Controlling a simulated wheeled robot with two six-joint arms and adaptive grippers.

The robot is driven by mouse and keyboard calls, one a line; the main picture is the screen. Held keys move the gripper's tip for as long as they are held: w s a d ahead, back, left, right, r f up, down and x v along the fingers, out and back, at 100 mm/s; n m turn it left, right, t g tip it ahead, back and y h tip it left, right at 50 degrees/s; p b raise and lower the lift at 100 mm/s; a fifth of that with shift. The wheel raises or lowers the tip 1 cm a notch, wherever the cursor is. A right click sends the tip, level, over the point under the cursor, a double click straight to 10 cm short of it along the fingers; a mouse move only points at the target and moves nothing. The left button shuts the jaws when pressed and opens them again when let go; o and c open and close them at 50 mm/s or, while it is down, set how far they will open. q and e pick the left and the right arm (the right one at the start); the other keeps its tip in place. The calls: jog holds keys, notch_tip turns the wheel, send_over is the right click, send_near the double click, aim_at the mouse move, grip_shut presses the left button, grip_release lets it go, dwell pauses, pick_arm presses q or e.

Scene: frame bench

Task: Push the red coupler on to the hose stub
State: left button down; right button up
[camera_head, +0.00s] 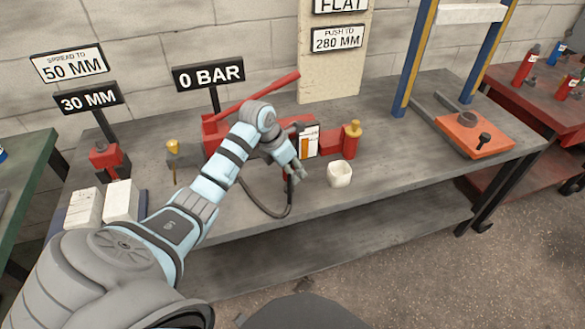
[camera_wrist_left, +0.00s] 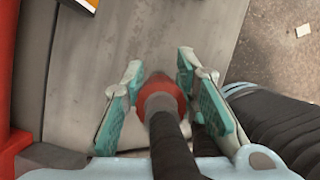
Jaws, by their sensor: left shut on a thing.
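The red coupler (camera_wrist_left: 160,92) sits between the two teal-padded fingers of my left gripper (camera_wrist_left: 160,88), on the end of a black hose (camera_wrist_left: 172,150). In the head view my left gripper (camera_head: 302,172) is low over the front of the bench, in front of the red pump (camera_head: 215,132), and mostly hides the coupler. The hose (camera_head: 262,212) hangs in a loop below the gripper. A dark grey cylindrical piece (camera_wrist_left: 52,158) beside a red body shows at the left of the wrist view; I cannot tell whether it is the hose stub. My right gripper is out of view.
A red cylinder with a yellow top (camera_head: 351,140) and a gauge card (camera_head: 310,142) stand behind. A blue and yellow press frame (camera_head: 415,55) is at the right. The bench (camera_head: 400,160) is clear right of the cup.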

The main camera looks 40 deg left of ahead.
pick_arm(q)
jog(key=shift+f+b, duration=1.15)
jog(key=shift+f, duration=0.5)
jog(key=c, duration=1.2)
grip_release()
jog(key=shift+r, duration=0.1)
jog(key=v, duration=1.2)
